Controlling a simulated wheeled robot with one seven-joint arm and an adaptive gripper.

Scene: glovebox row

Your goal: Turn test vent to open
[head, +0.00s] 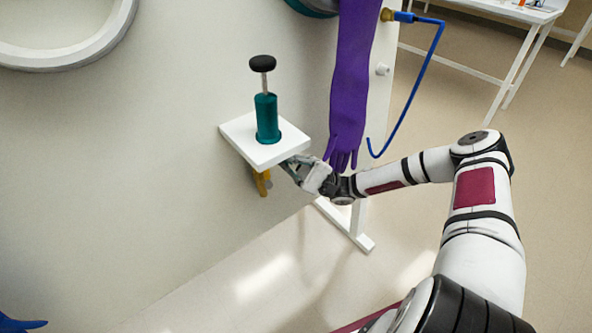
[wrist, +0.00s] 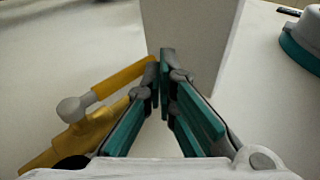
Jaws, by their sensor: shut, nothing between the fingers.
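The test vent looks to be the yellow valve (head: 262,184) on the wall below a small white shelf; no label is readable. In the wrist view, its yellow body (wrist: 84,140) lies at the lower left, with a grey round pivot and a yellow lever (wrist: 124,79) slanting up toward my fingers. My gripper (head: 287,164) is beside the valve, just under the shelf's right edge. In the wrist view, my gripper (wrist: 162,75) is shut and empty, with the lever's end right beside the left finger. I cannot tell whether they touch. Part of the valve body is hidden behind the left finger.
The white shelf (head: 238,130) carries a teal pump (head: 267,118) with a black knob. A purple glove (head: 353,80) hangs close above my wrist. A blue hose (head: 418,82) hangs right of it. A white stand foot (head: 345,228) is below. Floor to the right is open.

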